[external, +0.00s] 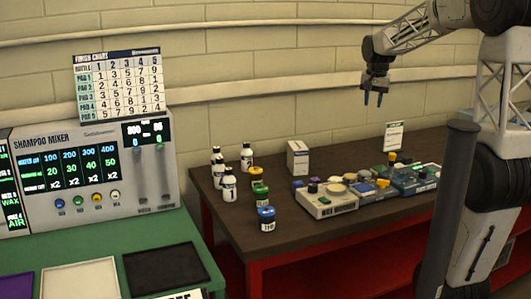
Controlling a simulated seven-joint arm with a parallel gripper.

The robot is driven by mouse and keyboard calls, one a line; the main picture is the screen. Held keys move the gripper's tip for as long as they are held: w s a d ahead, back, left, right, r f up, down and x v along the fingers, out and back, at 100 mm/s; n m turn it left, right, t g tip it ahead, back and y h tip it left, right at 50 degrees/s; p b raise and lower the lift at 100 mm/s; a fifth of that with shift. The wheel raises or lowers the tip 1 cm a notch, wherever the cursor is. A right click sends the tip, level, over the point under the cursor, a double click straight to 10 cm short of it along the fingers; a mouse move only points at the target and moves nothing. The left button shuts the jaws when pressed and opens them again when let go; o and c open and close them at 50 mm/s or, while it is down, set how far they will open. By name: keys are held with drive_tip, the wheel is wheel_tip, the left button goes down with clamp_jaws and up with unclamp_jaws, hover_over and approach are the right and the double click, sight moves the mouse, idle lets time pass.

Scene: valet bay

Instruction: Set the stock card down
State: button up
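My gripper (373,99) hangs in the air over the back of the dark table, fingers pointing down and apart, with nothing visible between them. A small white card with a green top band (394,136) stands upright at the back of the dark table, below and to the right of my gripper and apart from it. Its print is too small to read, so I cannot tell for sure that it is the stock card.
The dark table (225,208) bears several bottles, a white box (298,158), lidded jars (266,219) and control boxes (330,200). A shampoo mixer (90,165) and finish chart (118,85) stand left, over a green table (190,235) with coloured pads. The dark table's front right is clear.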

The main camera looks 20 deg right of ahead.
drive_tip(key=s+a+f+n, duration=0.2)
drive_tip(key=s+a+f, duration=0.1)
drive_tip(key=s, duration=0.6)
drive_tip(key=s+a+f+n, duration=0.3)
drive_tip(key=s+a, duration=0.3)
drive_tip(key=s, duration=0.3)
drive_tip(key=s+a+f+n+t, duration=0.1)
drive_tip(key=s+a+f+n, duration=0.2)
drive_tip(key=s, duration=0.7)
drive_tip(key=shift+a+f, duration=0.2)
drive_tip(key=shift+a, duration=0.75)
